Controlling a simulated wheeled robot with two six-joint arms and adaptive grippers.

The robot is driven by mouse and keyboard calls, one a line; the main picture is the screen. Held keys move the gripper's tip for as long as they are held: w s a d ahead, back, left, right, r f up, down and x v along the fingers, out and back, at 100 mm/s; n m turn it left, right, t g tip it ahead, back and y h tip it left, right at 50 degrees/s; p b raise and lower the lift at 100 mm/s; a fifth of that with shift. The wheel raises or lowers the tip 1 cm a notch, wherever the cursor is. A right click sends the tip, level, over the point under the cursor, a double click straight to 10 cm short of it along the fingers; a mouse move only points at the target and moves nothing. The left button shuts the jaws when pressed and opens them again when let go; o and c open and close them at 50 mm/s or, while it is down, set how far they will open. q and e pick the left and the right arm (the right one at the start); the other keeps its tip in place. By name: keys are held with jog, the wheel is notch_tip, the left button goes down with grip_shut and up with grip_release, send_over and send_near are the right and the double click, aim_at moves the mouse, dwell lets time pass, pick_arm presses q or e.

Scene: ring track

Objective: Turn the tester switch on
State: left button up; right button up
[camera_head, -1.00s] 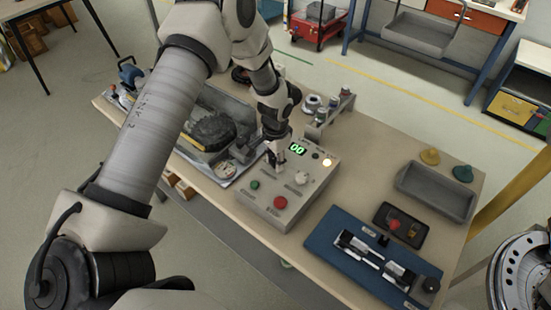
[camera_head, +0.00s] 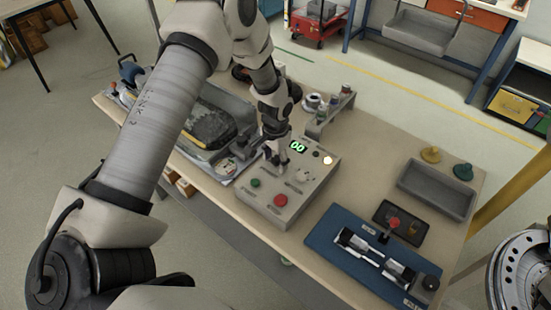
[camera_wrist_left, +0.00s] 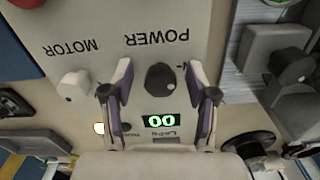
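The tester is a grey box (camera_head: 245,204) at the front middle of the table, with a green display (camera_head: 298,147) reading 00. In the left wrist view its black POWER knob (camera_wrist_left: 160,79) lies between the spread fingers of my left gripper (camera_wrist_left: 160,68). Gaps show on both sides of the knob, so the gripper is open and not touching it there. A pale MOTOR knob (camera_wrist_left: 74,85) is outside the fingers. In the head view my left gripper (camera_head: 276,158) is low over the panel and hides the POWER knob. My right gripper is out of view.
The panel has a green button (camera_head: 255,183), a red button (camera_head: 281,201) and a lit lamp (camera_head: 327,160). A tray with a dark part is left of the tester. A blue mat (camera_head: 325,241) with a fixture and a grey bin (camera_head: 437,193) are to the right.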

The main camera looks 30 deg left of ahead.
aim_at(275, 159)
pick_arm(q)
notch_tip(275, 159, up, 12)
dwell(0.5)
dwell(0.3)
